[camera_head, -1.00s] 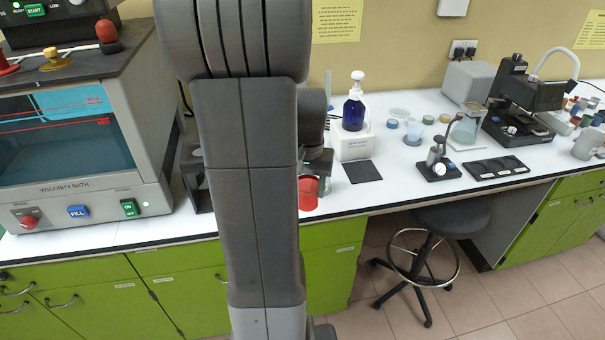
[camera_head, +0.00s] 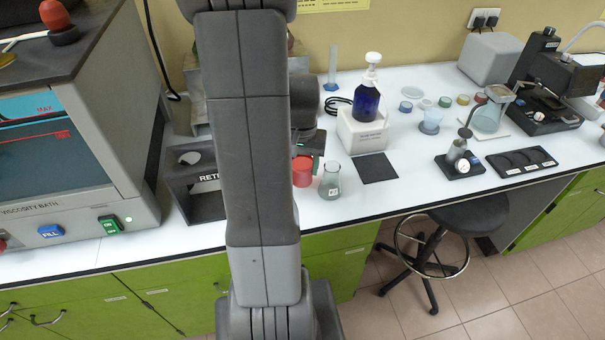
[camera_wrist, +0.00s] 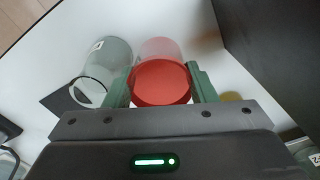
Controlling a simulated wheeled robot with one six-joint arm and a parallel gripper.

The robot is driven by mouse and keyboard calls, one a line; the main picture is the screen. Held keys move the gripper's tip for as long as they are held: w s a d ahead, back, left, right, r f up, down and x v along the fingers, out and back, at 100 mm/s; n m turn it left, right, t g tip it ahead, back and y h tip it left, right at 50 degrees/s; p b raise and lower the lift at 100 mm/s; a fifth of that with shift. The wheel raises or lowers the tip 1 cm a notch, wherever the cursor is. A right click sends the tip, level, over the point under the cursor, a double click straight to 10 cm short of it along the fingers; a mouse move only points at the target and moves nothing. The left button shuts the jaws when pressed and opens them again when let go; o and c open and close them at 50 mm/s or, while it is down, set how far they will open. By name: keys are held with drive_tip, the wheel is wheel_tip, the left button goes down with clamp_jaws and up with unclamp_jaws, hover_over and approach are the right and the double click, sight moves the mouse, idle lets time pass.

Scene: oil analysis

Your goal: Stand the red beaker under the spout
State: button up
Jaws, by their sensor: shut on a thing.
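The red beaker (camera_head: 303,172) shows just right of my arm in the head view, with a clear glass flask beside it on the right. In the wrist view my gripper (camera_wrist: 160,80) has its green fingers on both sides of the red beaker (camera_wrist: 160,84) and is shut on it. I cannot tell whether its base touches the counter. A blue bottle (camera_head: 367,103) with a white pump-top spout (camera_head: 371,68) stands in a white block (camera_head: 362,130), right of and behind the beaker. A dark square pad (camera_head: 377,168) lies before the block.
The glass flask (camera_head: 331,182) stands close to the beaker; it also shows in the wrist view (camera_wrist: 101,72). A black frame marked "RET" (camera_head: 185,195) stands left of my arm. A small black instrument (camera_head: 459,162) is right of the pad. The pad is bare.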

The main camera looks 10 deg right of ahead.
sight(302, 175)
drive_tip(key=shift+f, duration=1.95)
drive_tip(key=shift+f, duration=0.2)
drive_tip(key=o, duration=0.8)
drive_tip(key=shift+c, duration=0.2)
drive_tip(key=shift+r, duration=0.2)
